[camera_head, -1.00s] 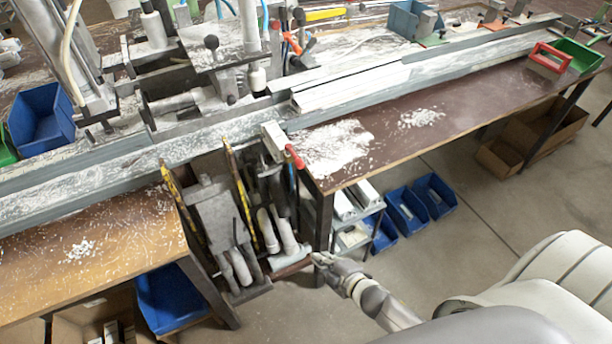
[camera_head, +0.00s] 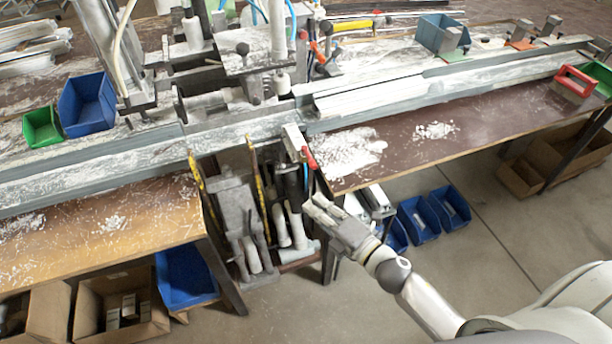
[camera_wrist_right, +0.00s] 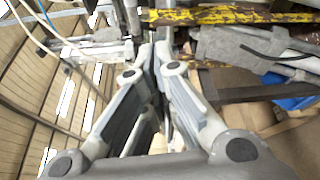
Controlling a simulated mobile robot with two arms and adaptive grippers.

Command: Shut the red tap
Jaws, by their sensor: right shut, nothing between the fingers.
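A small red handle (camera_head: 309,157), which looks like the red tap, sits at the front edge of the bench beside a pale block (camera_head: 293,137). It hangs over the gap between the brown and wooden tops. My right gripper (camera_head: 315,204) is shut and empty, just below the red handle and apart from it, pointing up toward the bench. In the right wrist view its fingers (camera_wrist_right: 160,48) are together, and I cannot make out the red handle there. My left gripper is not in view.
Hanging tools and grey tubes (camera_head: 282,225) fill the gap left of my right gripper. The brown bench top (camera_head: 400,155) has its front corner close by on the right. Blue bins (camera_head: 418,221) stand on the floor below. Open floor lies at the lower right.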

